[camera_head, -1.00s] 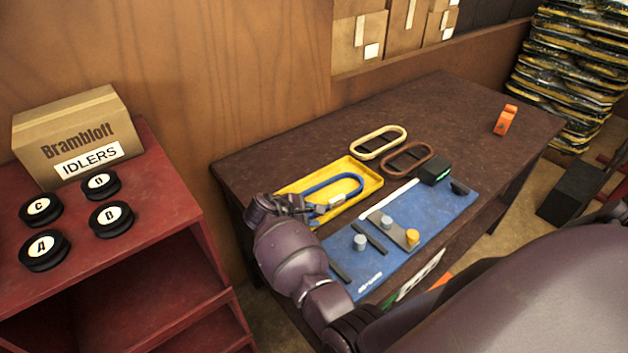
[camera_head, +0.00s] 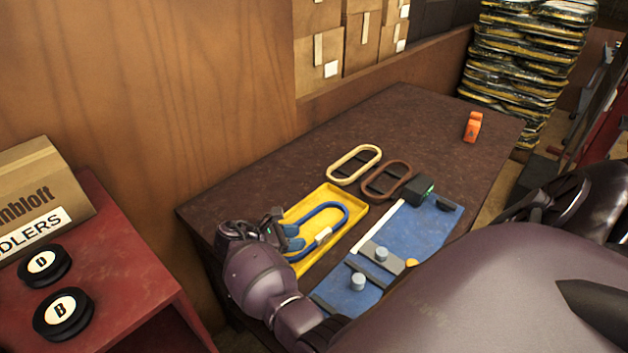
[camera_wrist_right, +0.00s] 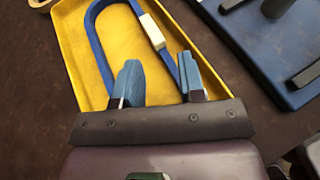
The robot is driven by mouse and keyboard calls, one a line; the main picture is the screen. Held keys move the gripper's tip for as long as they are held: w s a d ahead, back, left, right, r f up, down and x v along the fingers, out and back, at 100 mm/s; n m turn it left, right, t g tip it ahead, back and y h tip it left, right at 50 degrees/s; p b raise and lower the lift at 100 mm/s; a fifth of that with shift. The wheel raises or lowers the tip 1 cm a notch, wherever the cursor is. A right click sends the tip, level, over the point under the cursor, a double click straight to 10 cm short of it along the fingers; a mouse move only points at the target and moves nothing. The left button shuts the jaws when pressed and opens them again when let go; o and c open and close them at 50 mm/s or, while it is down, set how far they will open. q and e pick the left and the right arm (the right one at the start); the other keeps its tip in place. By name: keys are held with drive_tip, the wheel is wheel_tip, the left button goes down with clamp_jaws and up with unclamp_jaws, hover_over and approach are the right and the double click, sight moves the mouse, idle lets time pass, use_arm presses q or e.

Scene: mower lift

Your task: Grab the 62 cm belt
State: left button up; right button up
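A blue loop belt (camera_head: 343,213) with a white tag lies in a yellow tray (camera_head: 356,203) on the dark table. No length marking is legible. A cream belt (camera_head: 354,165) and a brown belt (camera_head: 387,181) lie behind the tray. My right gripper (camera_head: 290,238) is at the tray's near left end, by the blue belt's near end. In the right wrist view its blue fingers (camera_wrist_right: 157,65) are spread apart, with yellow tray floor between them. The blue belt (camera_wrist_right: 93,40) runs beside and behind the fingers; its near end is hidden. My left gripper is not in view.
A blue board (camera_head: 425,232) with pegs and bars lies right of the tray, a dark block (camera_head: 409,190) at its far end. An orange item (camera_head: 473,127) stands at the table's far right. A red shelf (camera_head: 112,262) with black idlers stands left. The table's back is clear.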

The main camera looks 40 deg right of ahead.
sight(317, 238)
drive_tip(key=shift+s+d+f, duration=0.15)
drive_tip(key=shift+d+f, duration=0.15)
drive_tip(key=shift+d, duration=0.25)
drive_tip(key=shift+s+d+f+b, duration=0.15)
drive_tip(key=shift+d+f+b, duration=0.3)
drive_tip(key=shift+b, duration=0.4)
drive_tip(key=b+x, duration=0.2)
drive_tip(key=shift+d+f, duration=0.25)
drive_tip(key=shift+s+d+f+b, duration=0.15)
drive_tip(key=shift+d+b, duration=0.15)
drive_tip(key=shift+d, duration=0.3)
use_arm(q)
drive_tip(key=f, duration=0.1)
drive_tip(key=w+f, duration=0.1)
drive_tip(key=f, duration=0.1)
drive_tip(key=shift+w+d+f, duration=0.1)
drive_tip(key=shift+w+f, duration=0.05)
use_arm(e)
drive_tip(key=c, duration=0.7)
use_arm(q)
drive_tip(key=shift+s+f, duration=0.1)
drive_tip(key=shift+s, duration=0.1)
